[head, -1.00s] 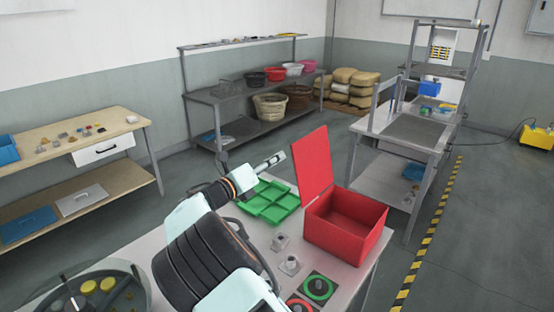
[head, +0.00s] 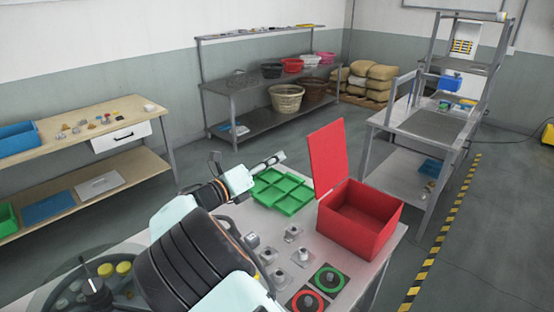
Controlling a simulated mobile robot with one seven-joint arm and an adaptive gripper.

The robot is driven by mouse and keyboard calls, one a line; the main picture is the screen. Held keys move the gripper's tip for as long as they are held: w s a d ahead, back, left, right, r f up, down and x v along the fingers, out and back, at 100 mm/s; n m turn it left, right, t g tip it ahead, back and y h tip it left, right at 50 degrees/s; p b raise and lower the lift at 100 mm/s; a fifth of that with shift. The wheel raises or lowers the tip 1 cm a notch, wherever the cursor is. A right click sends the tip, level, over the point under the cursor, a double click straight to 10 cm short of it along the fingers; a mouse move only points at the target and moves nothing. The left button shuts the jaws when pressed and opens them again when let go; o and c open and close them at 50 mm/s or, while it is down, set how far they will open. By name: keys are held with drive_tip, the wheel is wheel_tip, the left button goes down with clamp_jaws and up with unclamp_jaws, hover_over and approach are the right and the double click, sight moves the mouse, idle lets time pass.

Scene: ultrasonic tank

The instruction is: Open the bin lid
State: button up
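The red bin (head: 372,228) stands at the right end of the near table. Its red lid (head: 328,158) is raised upright at the left rear edge of the bin, and the inside looks empty. My gripper (head: 278,158) is at the end of my arm, to the left of the lid and apart from it. It is small and seen from behind, so I cannot tell how its fingers stand.
A green divided tray (head: 281,192) lies left of the bin on the near table (head: 330,250). Several small metal parts (head: 300,255) and two dark plates with a green ring (head: 328,279) and a red ring (head: 306,300) lie in front. A round dark container (head: 60,295) sits at lower left. Shelves stand behind.

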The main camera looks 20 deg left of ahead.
drive_tip(key=shift+s+a, duration=0.2)
drive_tip(key=shift+s, duration=0.5)
drive_tip(key=shift+w+d, duration=0.1)
